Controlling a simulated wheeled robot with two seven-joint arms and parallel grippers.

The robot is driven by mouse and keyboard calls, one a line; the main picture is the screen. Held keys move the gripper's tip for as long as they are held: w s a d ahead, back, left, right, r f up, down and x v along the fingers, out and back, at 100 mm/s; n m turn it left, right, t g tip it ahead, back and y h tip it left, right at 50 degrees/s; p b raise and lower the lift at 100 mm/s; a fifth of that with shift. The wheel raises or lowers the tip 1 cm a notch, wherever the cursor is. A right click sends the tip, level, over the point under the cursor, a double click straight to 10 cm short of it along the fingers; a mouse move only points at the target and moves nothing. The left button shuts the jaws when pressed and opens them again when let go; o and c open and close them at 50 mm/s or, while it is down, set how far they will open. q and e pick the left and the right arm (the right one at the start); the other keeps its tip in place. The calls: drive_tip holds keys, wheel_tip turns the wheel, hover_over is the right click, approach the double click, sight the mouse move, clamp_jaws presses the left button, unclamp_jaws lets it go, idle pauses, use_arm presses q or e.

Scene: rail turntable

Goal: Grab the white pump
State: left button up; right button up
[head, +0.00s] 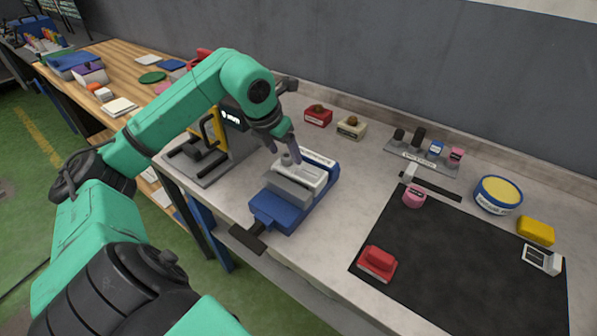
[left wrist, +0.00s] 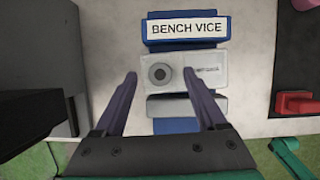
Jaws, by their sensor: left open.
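The white pump (head: 312,174) is a pale block with a round grey port on its top. It sits in the blue bench vice (head: 272,212), between the label end and the grey front jaw. In the left wrist view the pump (left wrist: 208,72) lies crosswise below the "BENCH VICE" label. My left gripper (head: 285,150) is open and points down over the pump. In the left wrist view its two fingers (left wrist: 160,77) reach either side of the pump's round port, the right one overlapping the body. I cannot tell whether they touch it. My right gripper is not in view.
A black and yellow press (head: 211,135) stands left of the vice. A black mat (head: 455,265) at the right carries a red block (head: 377,263). A round blue tub (head: 498,195) and a yellow block (head: 536,231) stand near it. Bench between vice and mat is clear.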

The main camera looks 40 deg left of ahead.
use_arm(q)
drive_tip(key=shift+w+f, duration=0.15)
clamp_jaws()
idle(1.3)
